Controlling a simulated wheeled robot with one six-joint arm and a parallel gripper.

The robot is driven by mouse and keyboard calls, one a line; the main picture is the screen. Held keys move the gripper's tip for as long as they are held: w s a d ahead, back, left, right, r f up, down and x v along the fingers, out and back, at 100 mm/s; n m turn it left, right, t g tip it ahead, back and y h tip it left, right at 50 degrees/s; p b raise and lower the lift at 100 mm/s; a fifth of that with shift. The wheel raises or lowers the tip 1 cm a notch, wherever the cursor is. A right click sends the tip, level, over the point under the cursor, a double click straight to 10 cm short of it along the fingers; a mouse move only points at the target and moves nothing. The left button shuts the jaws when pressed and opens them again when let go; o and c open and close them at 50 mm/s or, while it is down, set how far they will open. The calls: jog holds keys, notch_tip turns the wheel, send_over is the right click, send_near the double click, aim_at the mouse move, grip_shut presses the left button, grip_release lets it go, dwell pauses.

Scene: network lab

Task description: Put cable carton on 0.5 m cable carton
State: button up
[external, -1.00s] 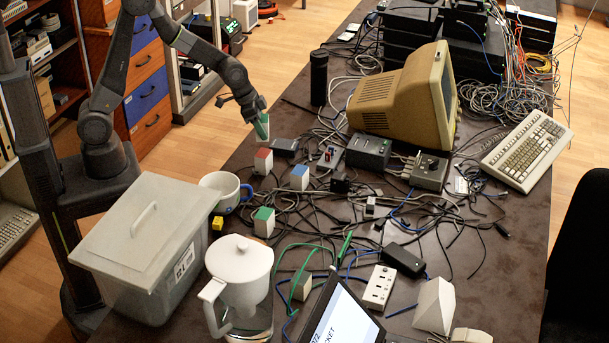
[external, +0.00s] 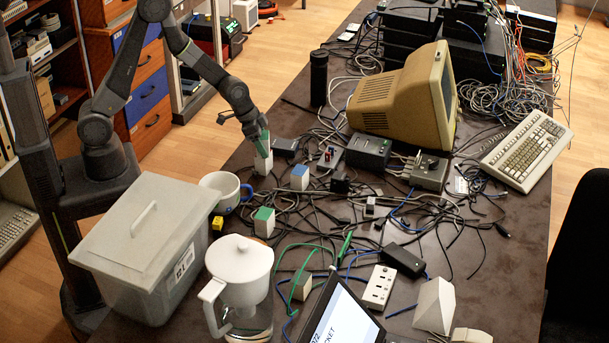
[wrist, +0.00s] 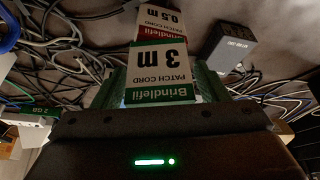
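My gripper (external: 263,142) is shut on the white and green 3 m patch cord carton (wrist: 160,72), its green fingers on either side in the wrist view. The 0.5 m cable carton (wrist: 165,24), with a red band, shows just beyond the 3 m carton there and is partly covered by it. I cannot tell whether the two cartons touch.
A blue-topped carton (external: 299,177) and a green-topped carton (external: 264,222) stand nearby. A mug (external: 222,190) and a lidded bin (external: 150,240) are to the left and front. Dark adapter boxes (external: 286,146) and loose cables (external: 320,200) lie to the right.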

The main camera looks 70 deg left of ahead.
jog(key=shift+r, duration=0.1)
jog(key=shift+r+p, duration=0.2)
jog(key=shift+p, duration=0.1)
jog(key=v, duration=1.2)
jog(key=shift+s+a+f, duration=0.1)
jog(key=shift+f, duration=0.05)
